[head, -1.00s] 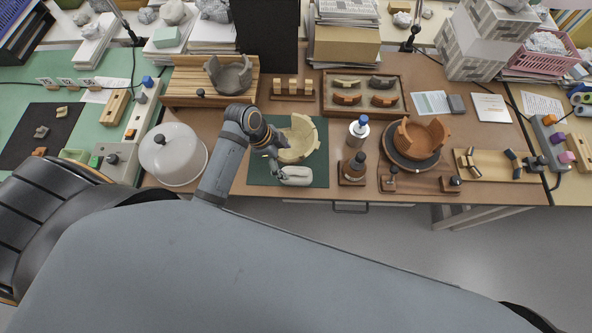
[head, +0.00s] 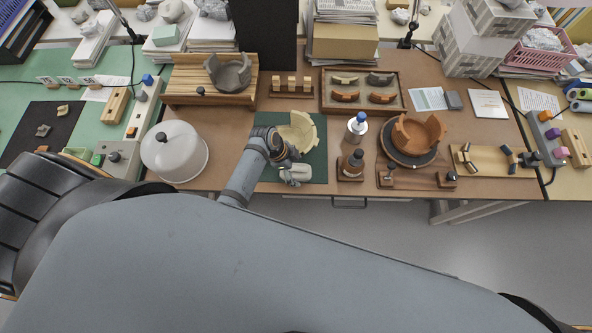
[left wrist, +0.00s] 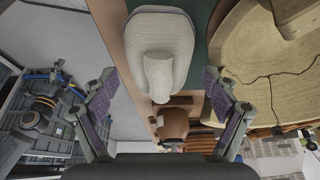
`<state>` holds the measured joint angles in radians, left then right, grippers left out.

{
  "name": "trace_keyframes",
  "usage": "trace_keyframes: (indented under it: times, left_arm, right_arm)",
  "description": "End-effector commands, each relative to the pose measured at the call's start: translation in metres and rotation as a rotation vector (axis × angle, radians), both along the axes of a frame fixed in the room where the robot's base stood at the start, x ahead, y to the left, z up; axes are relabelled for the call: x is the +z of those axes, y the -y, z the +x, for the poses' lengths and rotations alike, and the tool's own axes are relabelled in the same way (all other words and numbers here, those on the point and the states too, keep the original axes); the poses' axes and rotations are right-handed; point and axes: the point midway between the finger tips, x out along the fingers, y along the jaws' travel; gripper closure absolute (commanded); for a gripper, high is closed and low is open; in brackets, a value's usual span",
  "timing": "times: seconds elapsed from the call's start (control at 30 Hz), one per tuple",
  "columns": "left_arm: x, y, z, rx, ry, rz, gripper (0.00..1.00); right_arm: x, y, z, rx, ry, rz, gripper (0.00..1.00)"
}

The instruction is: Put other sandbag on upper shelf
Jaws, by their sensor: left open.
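A pale sandbag (head: 297,176) lies at the front edge of the dark green mat (head: 318,172), just in front of a cream broken bowl (head: 301,132). My left gripper (head: 285,158) is beside the bag, partly covering the bowl's near left side. In the left wrist view the open fingers of the left gripper (left wrist: 160,105) are spread wide. The sandbag (left wrist: 158,40) is between and beyond them, not gripped, with the bowl (left wrist: 258,50) at the right. A white shelf (head: 280,35) runs along the back with grey lumps on it. My right gripper is not in view.
A white dome (head: 174,152) stands left of my arm. A wooden slatted stand (head: 210,92) holds a grey bowl. A tall dark panel (head: 268,35) rises at the back.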

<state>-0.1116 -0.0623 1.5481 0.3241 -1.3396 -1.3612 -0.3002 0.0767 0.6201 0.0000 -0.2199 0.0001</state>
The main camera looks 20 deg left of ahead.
Motion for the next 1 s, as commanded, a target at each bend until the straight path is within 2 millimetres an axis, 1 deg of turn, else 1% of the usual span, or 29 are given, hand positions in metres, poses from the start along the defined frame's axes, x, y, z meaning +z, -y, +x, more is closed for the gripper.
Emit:
trace_keyframes:
  times: [0.13,0.77,1.0]
  left_arm:
    - [0.0001,-0.0001,0.0001,0.0,0.0,0.0,0.13]
    - [0.001,0.0002,0.0003,0.0,0.0,-0.001,0.99]
    - [0.0024,0.0001,0.0003,0.001,0.0,-0.001,1.0]
  right_arm:
    - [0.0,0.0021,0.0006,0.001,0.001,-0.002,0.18]
    - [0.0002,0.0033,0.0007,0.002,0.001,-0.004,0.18]
    - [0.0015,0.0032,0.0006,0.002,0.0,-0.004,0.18]
